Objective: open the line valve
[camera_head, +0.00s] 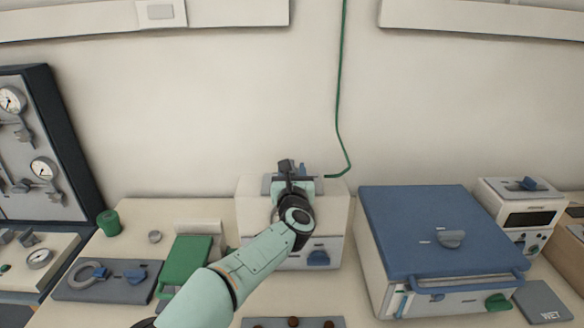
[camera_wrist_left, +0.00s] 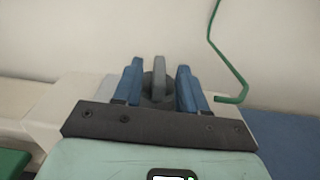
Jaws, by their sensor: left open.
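A grey upright valve handle (camera_wrist_left: 159,80) on a round dark base stands between the fingers of my left gripper (camera_wrist_left: 158,85) in the left wrist view. The blue fingers are open, one on each side of the handle, with a visible gap to each. In the head view my left gripper (camera_head: 293,172) is over the back top of a white box (camera_head: 334,215), and it hides most of the valve. A green line (camera_head: 338,110) runs down the wall and bends to the back of this box; it also shows in the left wrist view (camera_wrist_left: 215,60). My right gripper is not in view.
A blue-lidded furnace (camera_head: 420,215) stands right of the white box. A green block (camera_head: 187,262), a grey panel with blue handles (camera_head: 110,292) and a green cup (camera_head: 109,222) are to the left. A gauge panel (camera_head: 50,135) stands far left.

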